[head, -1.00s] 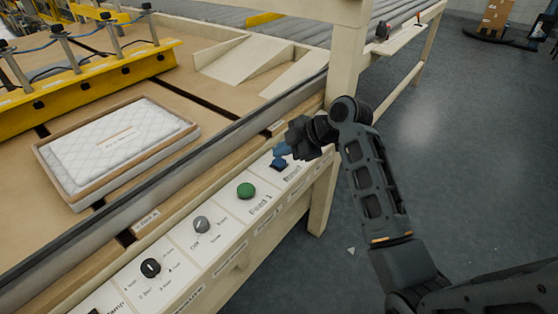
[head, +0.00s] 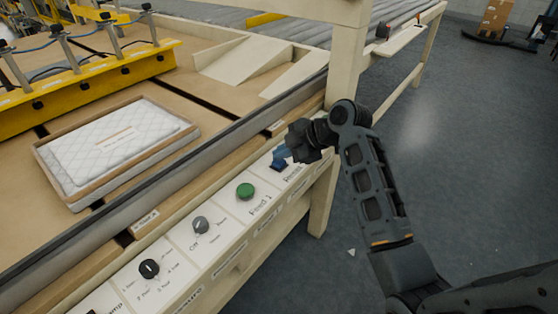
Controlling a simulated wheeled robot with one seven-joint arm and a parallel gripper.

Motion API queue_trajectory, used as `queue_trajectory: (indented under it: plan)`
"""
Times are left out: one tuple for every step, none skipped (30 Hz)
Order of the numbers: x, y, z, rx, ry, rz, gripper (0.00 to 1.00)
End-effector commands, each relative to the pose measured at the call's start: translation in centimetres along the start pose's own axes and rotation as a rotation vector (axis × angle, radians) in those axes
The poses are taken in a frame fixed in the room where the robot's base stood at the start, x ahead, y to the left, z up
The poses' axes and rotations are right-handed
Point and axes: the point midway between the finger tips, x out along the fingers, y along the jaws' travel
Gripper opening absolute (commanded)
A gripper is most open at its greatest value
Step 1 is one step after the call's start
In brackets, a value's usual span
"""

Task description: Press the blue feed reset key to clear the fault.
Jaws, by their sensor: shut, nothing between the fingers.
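The blue key (head: 278,165) sits on the white control panel strip (head: 226,232) along the machine's front edge, at the panel's right end. A label beside it is partly hidden. My gripper (head: 283,154) is shut, with nothing held. Its bluish fingertips are right at the key and overlap it in the head view. I cannot tell whether they touch it or whether the key is pressed in.
A green button (head: 245,191), a grey knob (head: 201,225) and a black knob (head: 149,268) stand along the same panel. A beige post (head: 345,60) rises just behind my gripper. A quilted white pad lies in a tray (head: 190,133). Open floor is at right.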

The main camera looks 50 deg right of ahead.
Motion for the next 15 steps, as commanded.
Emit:
queue_trajectory:
  plan:
    - [0.09, -0.08, 0.06, 0.0, 0.0, -0.001, 0.0]
    - [0.12, -0.1, 0.08, 0.0, 0.0, -0.001, 0.0]
    - [0.15, -0.12, 0.1, 0.0, 0.0, -0.001, 0.0]
    - [0.18, -0.14, 0.12, 0.0, 0.0, -0.001, 0.0]
    - [0.2, -0.16, 0.14, 0.0, 0.0, -0.001, 0.0]
    - [0.23, -0.18, 0.16, 0.0, 0.0, -0.001, 0.0]
    - [0.26, -0.2, 0.18, 0.0, 0.0, -0.001, 0.0]
    - [0.28, -0.22, 0.2, 0.0, 0.0, -0.001, 0.0]
    - [0.31, -0.25, 0.22, 0.001, 0.0, -0.001, 0.0]
    - [0.34, -0.27, 0.24, 0.001, 0.0, -0.001, 0.0]
    - [0.36, -0.29, 0.26, 0.001, 0.0, -0.001, 0.0]
    - [0.39, -0.31, 0.28, 0.001, 0.0, -0.001, 0.0]
    - [0.42, -0.33, 0.29, 0.001, 0.0, -0.001, 0.0]
    - [0.45, -0.35, 0.31, 0.001, 0.0, -0.001, 0.0]
    - [0.4, -0.32, 0.28, 0.001, 0.0, -0.001, 0.0]
